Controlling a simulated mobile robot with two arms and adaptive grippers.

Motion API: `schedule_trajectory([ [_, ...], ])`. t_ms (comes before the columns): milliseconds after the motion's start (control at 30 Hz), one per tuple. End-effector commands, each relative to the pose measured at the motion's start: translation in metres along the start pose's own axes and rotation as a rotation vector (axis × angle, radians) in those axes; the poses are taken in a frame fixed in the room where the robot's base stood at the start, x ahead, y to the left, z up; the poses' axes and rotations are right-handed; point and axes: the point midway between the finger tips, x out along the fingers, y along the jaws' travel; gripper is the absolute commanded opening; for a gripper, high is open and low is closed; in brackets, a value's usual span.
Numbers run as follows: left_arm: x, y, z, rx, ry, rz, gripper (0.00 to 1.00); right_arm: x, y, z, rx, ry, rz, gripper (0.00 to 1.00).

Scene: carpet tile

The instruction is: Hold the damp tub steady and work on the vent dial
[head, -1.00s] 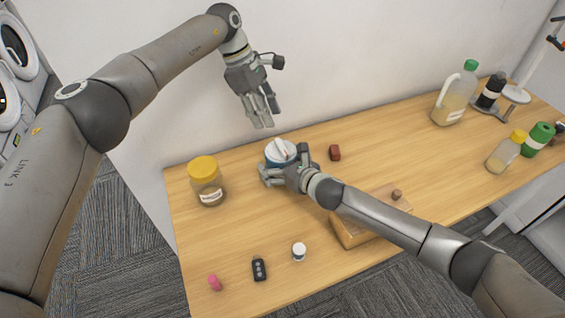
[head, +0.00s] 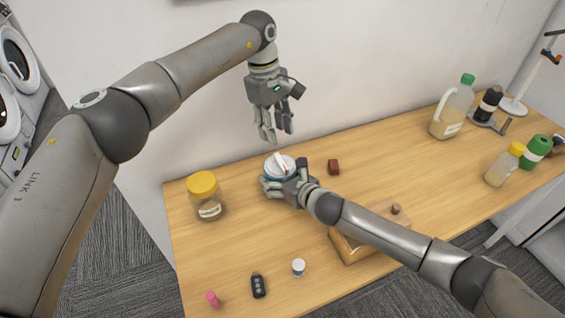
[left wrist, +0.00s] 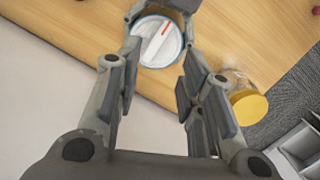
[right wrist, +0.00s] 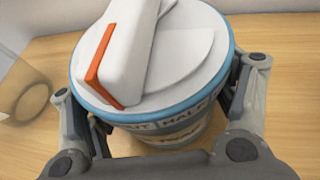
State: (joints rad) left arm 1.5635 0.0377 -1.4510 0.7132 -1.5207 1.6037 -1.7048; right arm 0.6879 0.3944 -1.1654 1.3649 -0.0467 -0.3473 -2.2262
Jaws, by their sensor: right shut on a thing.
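The damp tub (head: 268,173) is a round tub with a blue rim and a lettered side, upright on the wooden table. On its top is the white vent dial (head: 282,164), a raised bar with a red-orange stripe. My right gripper (head: 282,184) is shut around the tub's sides; in the right wrist view the tub (right wrist: 180,128) and dial (right wrist: 140,45) sit between its fingers. My left gripper (head: 276,138) is open and empty, pointing down above the tub. In the left wrist view the dial (left wrist: 157,42) appears beyond and between its fingertips.
A yellow-lidded jar (head: 205,197) stands left of the tub. A wooden box (head: 350,248) is under my right forearm.

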Motion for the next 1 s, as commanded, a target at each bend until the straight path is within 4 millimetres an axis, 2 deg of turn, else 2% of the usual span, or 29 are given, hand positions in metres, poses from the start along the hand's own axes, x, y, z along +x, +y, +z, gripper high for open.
schedule_trajectory([
  [100, -0.006, 0.004, 0.012, 0.182, 0.064, -0.038, 0.36, 0.0, 0.0, -0.001, 0.001, 0.001, -0.001, 0.48],
  [200, -0.01, 0.006, 0.018, 0.29, 0.102, -0.064, 0.36, 0.0, 0.0, -0.001, 0.001, 0.001, -0.001, 0.48],
  [367, -0.008, 0.006, 0.02, 0.362, 0.126, -0.085, 0.36, 0.0, 0.0, -0.001, 0.001, 0.001, -0.001, 0.48],
  [533, 0.015, 0.005, 0.018, 0.366, 0.125, -0.088, 0.36, 0.0, 0.0, -0.001, 0.001, 0.001, -0.001, 0.48],
  [800, 0.069, 0.002, 0.011, 0.363, 0.124, -0.086, 0.36, 0.0, 0.0, -0.001, 0.001, 0.001, 0.0, 0.48],
  [1000, 0.097, 0.0, 0.007, 0.364, 0.125, -0.086, 0.36, 0.0, 0.0, -0.001, 0.001, 0.001, 0.0, 0.48],
])
